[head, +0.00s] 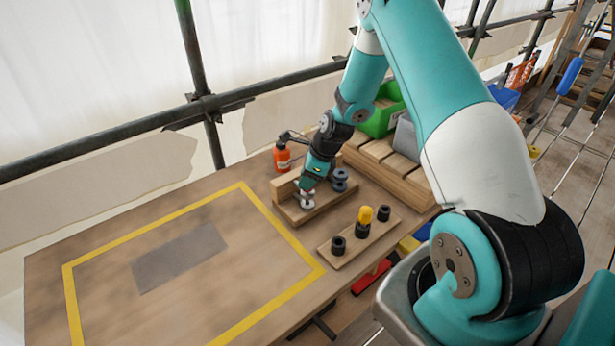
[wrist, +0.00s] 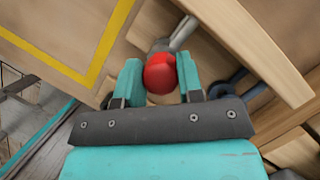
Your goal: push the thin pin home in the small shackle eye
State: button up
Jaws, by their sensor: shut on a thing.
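My gripper (wrist: 160,78) has its two teal fingers shut on a red rounded knob (wrist: 160,73), which looks like the head of the thin pin. A grey metal piece (wrist: 183,32), probably the small shackle, shows just beyond the knob in the wrist view. In the head view my gripper (head: 307,184) points down over a pale metal fitting (head: 306,201) on a wooden stand (head: 290,209). The pin's shank is hidden behind its head. I cannot tell how deep it sits in the eye.
A dark metal fitting (head: 341,182) stands close to the right of my gripper. A wooden rack (head: 345,259) with black holders and a yellow-topped piece (head: 365,214) is in front. An orange bottle (head: 282,158) stands behind left. The yellow-framed table area (head: 170,225) is clear apart from a grey patch.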

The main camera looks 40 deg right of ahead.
jog(key=shift+f+b, duration=0.4)
jog(key=shift+f, duration=0.3)
jog(key=o, duration=1)
jog(key=shift+r, duration=0.1)
jog(key=b+v, duration=0.2)
jog(key=v, duration=1.5)
jog(key=shift+r, duration=0.2)
